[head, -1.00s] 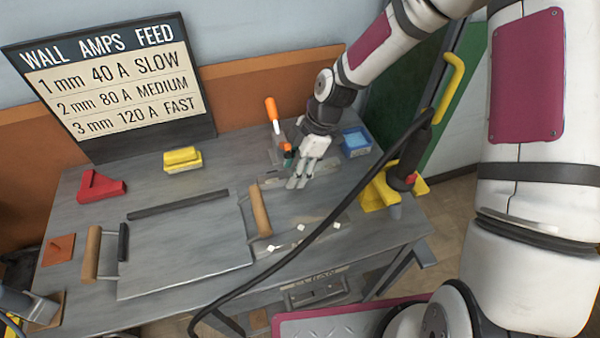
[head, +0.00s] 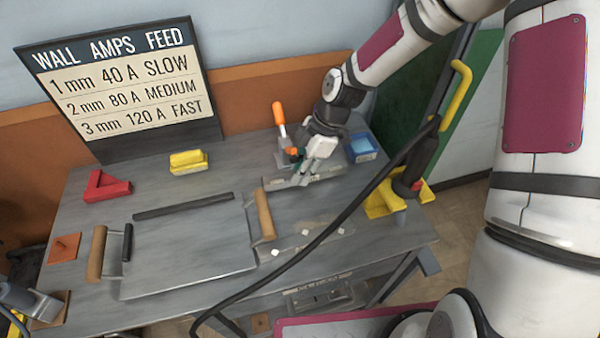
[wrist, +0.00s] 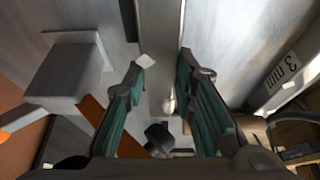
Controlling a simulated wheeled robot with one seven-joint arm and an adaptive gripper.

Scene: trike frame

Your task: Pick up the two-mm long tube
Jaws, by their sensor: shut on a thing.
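My gripper (head: 304,180) is low over the back right of the workbench. In the wrist view its two teal-padded fingers (wrist: 164,75) stand on either side of a long grey tube (wrist: 160,30) and are shut on it. The tube runs away from my gripper toward the top of that view. I see no thickness mark on it, so I cannot confirm from a label that it is the two-mm one. In the head view the long grey metal piece at the fingertips (head: 275,183) lies low at the bench, partly hidden by my gripper.
A piece marked "3 mm" (wrist: 283,72) lies right of the tube in the wrist view. An orange-handled tool (head: 279,118) and a blue box (head: 361,147) stand close to my gripper. A black cable (head: 330,232) crosses in front. A yellow stand (head: 385,203) is at the right.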

